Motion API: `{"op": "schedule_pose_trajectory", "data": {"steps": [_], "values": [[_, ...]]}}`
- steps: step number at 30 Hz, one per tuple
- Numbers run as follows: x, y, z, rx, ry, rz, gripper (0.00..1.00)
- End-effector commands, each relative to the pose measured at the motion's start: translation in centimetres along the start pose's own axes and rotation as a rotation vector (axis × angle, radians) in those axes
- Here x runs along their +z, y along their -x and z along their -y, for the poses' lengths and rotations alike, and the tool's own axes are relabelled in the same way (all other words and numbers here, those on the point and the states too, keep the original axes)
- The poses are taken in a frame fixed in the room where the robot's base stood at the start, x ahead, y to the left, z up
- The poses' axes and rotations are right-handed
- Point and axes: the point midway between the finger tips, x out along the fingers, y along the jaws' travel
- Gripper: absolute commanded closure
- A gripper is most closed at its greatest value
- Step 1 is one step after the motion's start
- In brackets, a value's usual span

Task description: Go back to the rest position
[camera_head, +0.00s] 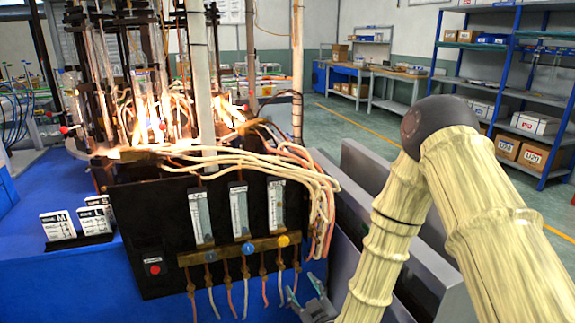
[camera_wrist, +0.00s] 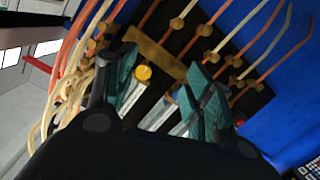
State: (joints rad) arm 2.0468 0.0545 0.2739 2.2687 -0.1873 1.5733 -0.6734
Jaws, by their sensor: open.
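My gripper (camera_head: 305,292) is low in the head view, at the bottom right of the black panel (camera_head: 155,220), below its hanging tubes. In the wrist view my gripper (camera_wrist: 158,72) has its two teal fingers spread apart, with nothing held between them. A yellow knob (camera_wrist: 143,72) shows in the gap behind the fingers; its distance from them is hard to judge. In the head view the yellow knob (camera_head: 284,240) is the right one of three, beside a blue knob (camera_head: 249,248). My arm, in pale ribbed covering, is bent at the right.
Lit burners with flames (camera_head: 150,115) stand above the panel on the blue table (camera_head: 60,285). Pale and orange tubes (camera_head: 300,170) loop down the panel's right side, close to my gripper. Small sign cards (camera_head: 58,226) stand at left. Shelves (camera_head: 510,80) are far back.

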Motion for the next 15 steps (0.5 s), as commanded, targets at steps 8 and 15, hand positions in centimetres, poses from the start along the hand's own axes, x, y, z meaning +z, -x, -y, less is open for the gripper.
{"op": "schedule_pose_trajectory", "data": {"steps": [8, 15], "values": [[13.8, 7.4, 3.3, -0.115, -0.182, 0.423, 0.47], [23.4, 17.2, 5.4, -0.14, -0.351, 0.81, 0.47]]}}
